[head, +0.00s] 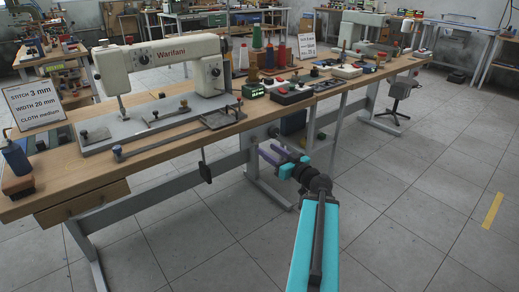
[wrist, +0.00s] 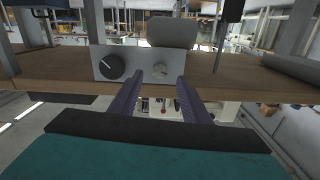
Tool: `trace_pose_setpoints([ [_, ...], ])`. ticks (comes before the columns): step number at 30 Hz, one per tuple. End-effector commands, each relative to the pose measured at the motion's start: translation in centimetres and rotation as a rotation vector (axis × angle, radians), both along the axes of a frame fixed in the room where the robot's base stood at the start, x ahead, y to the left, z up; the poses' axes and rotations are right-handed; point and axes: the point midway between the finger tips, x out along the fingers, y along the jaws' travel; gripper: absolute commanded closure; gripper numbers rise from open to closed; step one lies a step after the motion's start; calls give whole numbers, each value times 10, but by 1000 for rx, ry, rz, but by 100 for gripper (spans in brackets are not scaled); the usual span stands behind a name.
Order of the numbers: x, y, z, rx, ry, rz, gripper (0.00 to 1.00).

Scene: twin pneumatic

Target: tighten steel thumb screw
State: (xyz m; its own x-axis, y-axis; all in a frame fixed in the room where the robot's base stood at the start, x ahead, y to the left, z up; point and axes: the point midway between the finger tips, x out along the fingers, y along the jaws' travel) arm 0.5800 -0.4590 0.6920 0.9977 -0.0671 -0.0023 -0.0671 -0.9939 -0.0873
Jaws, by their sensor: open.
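My gripper (head: 268,149) has two purple fingers and is open and empty. In the head view it hangs in front of the near bench's front edge, below the top. In the wrist view the open fingers (wrist: 160,82) point at a grey panel with a black dial (wrist: 111,67) and a small pale knob (wrist: 160,69). The pale knob lies between the fingertips in the picture; I see no contact. I cannot tell for sure which part is the steel thumb screw. Small clamp-like fittings (head: 155,114) sit on the grey plate of the Warifani sewing machine (head: 160,60).
The wooden bench (head: 150,160) runs from left to back right. Thread spools (head: 268,57), boxes with buttons (head: 291,94) and a second machine (head: 362,28) stand along it. A sign (head: 34,105) stands at left.

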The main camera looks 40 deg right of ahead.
Motion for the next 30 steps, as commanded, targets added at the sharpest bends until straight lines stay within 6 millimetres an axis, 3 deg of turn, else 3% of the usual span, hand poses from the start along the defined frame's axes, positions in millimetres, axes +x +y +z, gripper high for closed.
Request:
trace_pose_setpoints([
  [17,9,1,-2,-1,-4,-2,57],
  [24,43,-3,0,0,-3,-2,57],
  [30,58,-4,1,0,-3,-2,57],
])
